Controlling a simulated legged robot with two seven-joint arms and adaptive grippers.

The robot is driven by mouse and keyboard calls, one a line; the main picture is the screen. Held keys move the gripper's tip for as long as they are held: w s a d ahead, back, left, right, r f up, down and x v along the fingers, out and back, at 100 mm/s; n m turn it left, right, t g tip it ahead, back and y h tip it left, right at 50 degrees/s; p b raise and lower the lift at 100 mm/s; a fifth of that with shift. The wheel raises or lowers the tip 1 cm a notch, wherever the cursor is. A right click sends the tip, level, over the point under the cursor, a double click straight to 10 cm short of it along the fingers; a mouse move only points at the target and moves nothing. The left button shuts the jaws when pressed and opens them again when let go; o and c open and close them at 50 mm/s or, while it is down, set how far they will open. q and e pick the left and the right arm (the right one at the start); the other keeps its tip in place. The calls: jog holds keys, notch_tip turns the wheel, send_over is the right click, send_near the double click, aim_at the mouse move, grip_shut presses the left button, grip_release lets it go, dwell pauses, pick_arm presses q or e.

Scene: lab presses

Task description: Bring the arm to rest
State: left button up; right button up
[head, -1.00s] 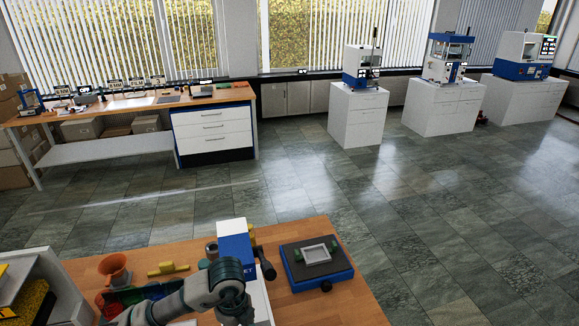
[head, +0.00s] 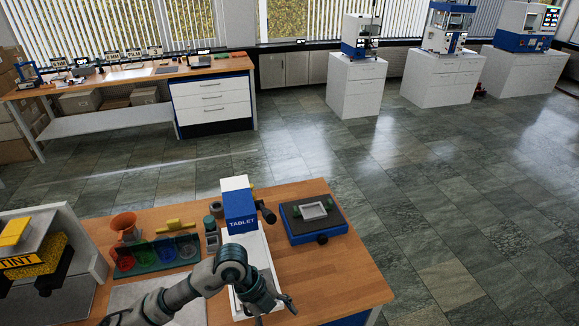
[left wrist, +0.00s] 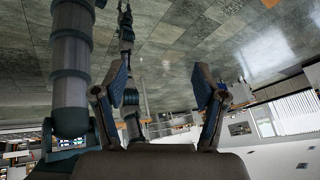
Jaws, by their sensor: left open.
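My left arm comes in from the lower left of the head view and reaches over the wooden bench (head: 340,270). My left gripper (head: 274,309) is at the bottom edge of that view, in front of the blue and white tablet press (head: 239,208) and over or beside its white base. The height of the gripper above the bench is unclear. In the left wrist view, the two fingers of the gripper (left wrist: 160,82) stand apart with nothing held between them. My right gripper cannot be made out.
An orange funnel (head: 125,226), a rack of coloured cups (head: 155,254) and a yellow piece (head: 174,226) are left of the press. A TINT machine (head: 45,265) stands far left. The bench's right front corner is bare.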

pick_arm(q)
jog(key=s+d+r+m+g+h, duration=0.25)
jog(key=s+d+r+h, duration=0.35)
jog(key=d+r+h, duration=0.45)
jog(key=w+a+r+n+t+h, duration=0.4)
jog(key=w+r+n+t+h, duration=0.1)
jog(key=r+n+t+h, duration=0.25)
jog(key=w+a+f+n+t+y, duration=0.45)
jog(key=a+n+t+y, duration=0.3)
jog(key=n+t, duration=0.2)
jog(key=w+a+f+n+t+y, duration=0.4)
jog(key=w+a+n+t+y, duration=0.2)
jog(key=n+t+y, duration=0.35)
jog(key=s+a+f+n+g+y, duration=0.1)
jog(key=a+f+n+g+y, duration=0.35)
jog(key=f, duration=0.75)
jog(key=s+a+f+m+g+y, duration=0.1)
jog(key=s+a+f+g, duration=0.3)
jog(key=s+f+g, duration=0.5)
jog(key=s+a+f+m+g+y, duration=0.1)
jog(key=s+a+f+m+g, duration=0.3)
jog(key=s+f, duration=0.9)
notch_tip(320, 180, down, 24)
jog(key=s+n+g, duration=0.2)
jog(key=s, duration=0.1)
jog(key=s+a+f+g, duration=0.1)
jog(key=s+a+f, duration=0.1)
jog(key=s+f, duration=1.6)
jog(key=shift+a, duration=0.15)
